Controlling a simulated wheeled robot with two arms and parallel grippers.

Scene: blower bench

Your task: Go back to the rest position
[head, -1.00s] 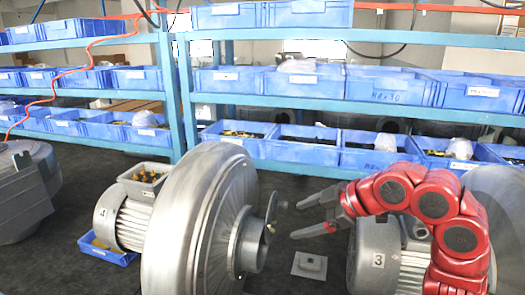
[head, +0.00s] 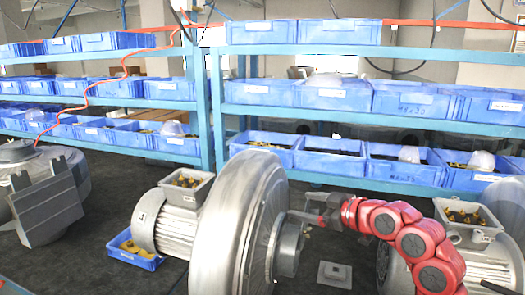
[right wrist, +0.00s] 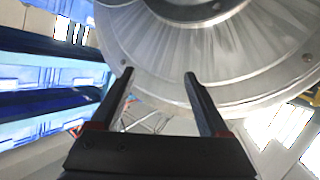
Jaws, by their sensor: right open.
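My right gripper (head: 310,215) is beside the front hub of the large silver blower (head: 235,225) in the head view, its red arm coming in from the right. In the right wrist view the two dark fingers (right wrist: 160,74) are spread apart with nothing held between them. The round metal blower housing (right wrist: 225,60) fills the view behind them. In the head view the fingertips overlap the hub's edge; I cannot tell whether they touch it. My left gripper is not in view.
Another motor (head: 485,260) stands partly behind my right arm, and a grey blower (head: 45,195) at the left. Blue shelves with blue bins (head: 330,165) line the back. A blue tray (head: 150,262) sits low left.

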